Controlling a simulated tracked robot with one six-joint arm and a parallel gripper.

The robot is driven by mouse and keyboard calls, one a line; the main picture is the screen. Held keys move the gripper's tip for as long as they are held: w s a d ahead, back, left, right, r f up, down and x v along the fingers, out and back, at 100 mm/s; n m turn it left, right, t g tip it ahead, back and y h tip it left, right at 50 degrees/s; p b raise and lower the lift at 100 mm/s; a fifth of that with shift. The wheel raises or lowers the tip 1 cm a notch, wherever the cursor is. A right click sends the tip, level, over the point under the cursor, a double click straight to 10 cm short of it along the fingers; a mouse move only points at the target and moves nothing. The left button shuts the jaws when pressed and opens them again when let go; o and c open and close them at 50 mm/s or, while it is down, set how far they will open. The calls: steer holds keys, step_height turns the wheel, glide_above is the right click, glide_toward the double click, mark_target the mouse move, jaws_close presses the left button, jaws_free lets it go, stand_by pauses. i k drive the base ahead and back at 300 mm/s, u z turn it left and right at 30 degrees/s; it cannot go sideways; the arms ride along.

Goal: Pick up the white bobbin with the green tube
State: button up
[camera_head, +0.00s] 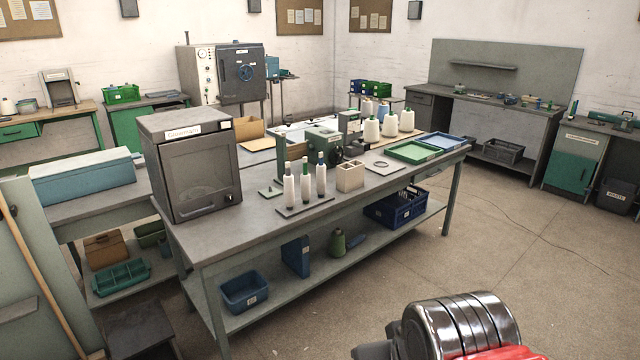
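Three slim white bobbins stand upright in a row on a small flat stand (306,208) on the long grey workbench. The middle bobbin (305,186) shows a green tube end at its top and looks like the white bobbin with the green tube. A shiny ribbed cylinder with a red part at the bottom right seems to be my arm. My gripper's fingers do not show.
A grey oven-like box (193,167) stands left of the bobbins, a beige box (350,176) right of them. Behind are a green machine (323,141) and white yarn cones (390,125). A green tray (414,151) lies farther right. Floor before the workbench is clear.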

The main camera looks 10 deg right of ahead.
mark_target(305, 177)
steer(key=k, duration=1.25)
steer(key=z, duration=0.3)
steer(key=i, duration=0.8)
steer(key=z, duration=0.3)
steer(key=i, duration=1.95)
steer(key=u, duration=0.45)
steer(key=i, duration=0.75)
steer(key=u, duration=0.5)
